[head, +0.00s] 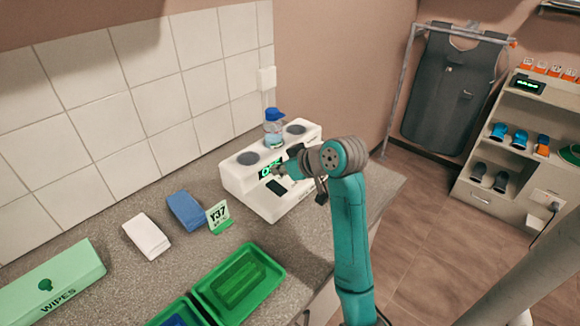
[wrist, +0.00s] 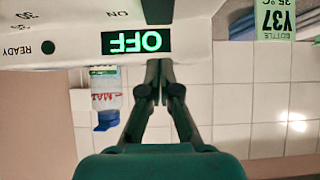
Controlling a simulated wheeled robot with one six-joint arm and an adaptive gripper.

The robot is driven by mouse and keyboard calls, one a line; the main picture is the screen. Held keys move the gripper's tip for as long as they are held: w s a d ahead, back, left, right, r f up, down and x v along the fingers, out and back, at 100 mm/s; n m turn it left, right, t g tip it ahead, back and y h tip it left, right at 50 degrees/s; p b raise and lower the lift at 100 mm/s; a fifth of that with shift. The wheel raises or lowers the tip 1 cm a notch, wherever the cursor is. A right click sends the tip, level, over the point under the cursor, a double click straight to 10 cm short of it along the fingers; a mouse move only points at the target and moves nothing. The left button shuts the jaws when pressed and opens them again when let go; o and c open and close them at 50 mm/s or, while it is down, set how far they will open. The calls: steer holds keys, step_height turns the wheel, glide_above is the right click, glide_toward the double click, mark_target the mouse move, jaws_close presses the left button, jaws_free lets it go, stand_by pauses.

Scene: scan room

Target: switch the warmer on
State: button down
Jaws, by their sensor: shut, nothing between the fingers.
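The warmer (head: 240,183) is a white box on the counter with two round grey wells on top. In the wrist view, which is upside down, its front (wrist: 80,30) shows a green display (wrist: 136,41) reading OFF, an ON label and a dark READY lamp (wrist: 47,47). A dark patch (head: 276,187) sits low on the front; in the wrist view a dark strip lies beyond my fingertips, partly hidden. My gripper (wrist: 158,68) is shut and empty, its tips close to the front beside the display. I cannot tell whether they touch. My gripper (head: 280,171) partly covers the front in the head view.
A Y37 card (head: 219,217), blue and white packs (head: 185,210), a green tray (head: 275,262) and a wipes box (head: 50,285) lie left and in front. The tiled wall is behind.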

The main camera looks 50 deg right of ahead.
mark_target(272, 183)
steer(key=shift+w+f, duration=0.2)
steer(key=shift+f, duration=0.55)
steer(key=shift+w+f, duration=0.15)
steer(key=shift+f, duration=0.55)
steer(key=shift+w+f, duration=0.2)
steer(key=shift+f, duration=0.55)
steer(key=shift+w+f, duration=0.45)
steer(key=shift+f, duration=0.05)
steer(key=shift+s+f, duration=0.15)
steer(key=shift+s, duration=0.05)
